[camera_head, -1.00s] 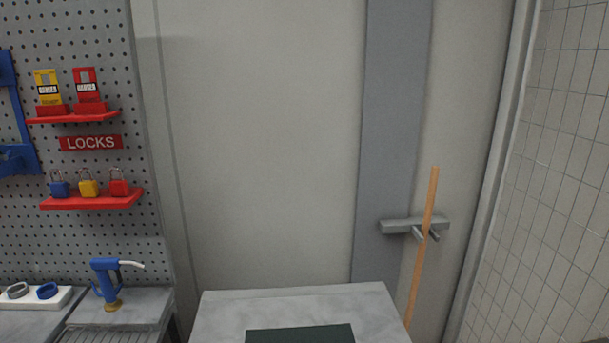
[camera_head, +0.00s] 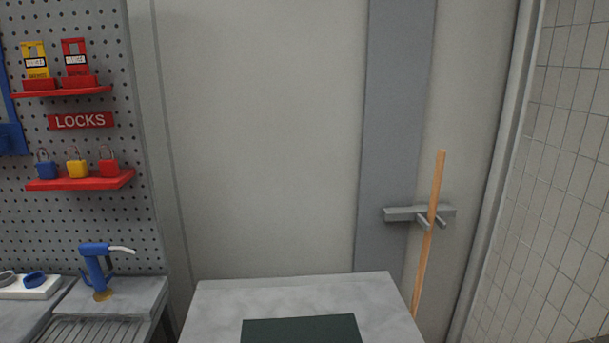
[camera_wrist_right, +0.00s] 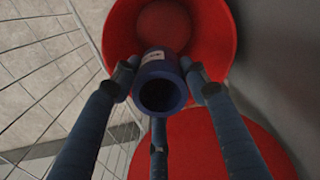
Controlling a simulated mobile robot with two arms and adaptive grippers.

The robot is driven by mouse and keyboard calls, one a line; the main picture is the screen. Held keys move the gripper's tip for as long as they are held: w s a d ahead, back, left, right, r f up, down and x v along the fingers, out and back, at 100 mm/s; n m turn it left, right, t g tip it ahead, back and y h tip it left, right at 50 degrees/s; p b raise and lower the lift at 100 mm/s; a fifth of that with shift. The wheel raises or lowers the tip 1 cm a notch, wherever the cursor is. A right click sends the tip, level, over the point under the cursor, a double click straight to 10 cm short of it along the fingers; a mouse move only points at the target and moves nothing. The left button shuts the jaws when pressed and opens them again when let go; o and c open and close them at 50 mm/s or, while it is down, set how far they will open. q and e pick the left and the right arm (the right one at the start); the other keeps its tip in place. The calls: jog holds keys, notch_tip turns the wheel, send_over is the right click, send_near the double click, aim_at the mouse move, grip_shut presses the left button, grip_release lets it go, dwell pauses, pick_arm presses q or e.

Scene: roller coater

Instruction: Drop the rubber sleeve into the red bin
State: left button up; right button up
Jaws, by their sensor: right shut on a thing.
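In the right wrist view my right gripper (camera_wrist_right: 163,88) is shut on a dark blue hollow sleeve (camera_wrist_right: 160,92) with a small white label. Its fingers hold the sleeve from the sides, and its open end faces the camera. Behind and beyond the sleeve is a red round bin-like shape (camera_wrist_right: 213,35) with a rounded hollow. A second red rounded surface (camera_wrist_right: 210,140) lies lower in that view, partly hidden by my fingers. Neither gripper nor the bin shows in the head view.
A wire mesh (camera_wrist_right: 40,70) runs along the left of the wrist view. In the head view a grey-topped table (camera_head: 290,295) with a dark green mat (camera_head: 300,330) stands ahead. A wooden pole (camera_head: 430,220) hangs on a wall bracket at right. A bench with a blue dispenser (camera_head: 95,265) stands left.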

jog(key=o, duration=1.3)
jog(key=shift+r, duration=5.95)
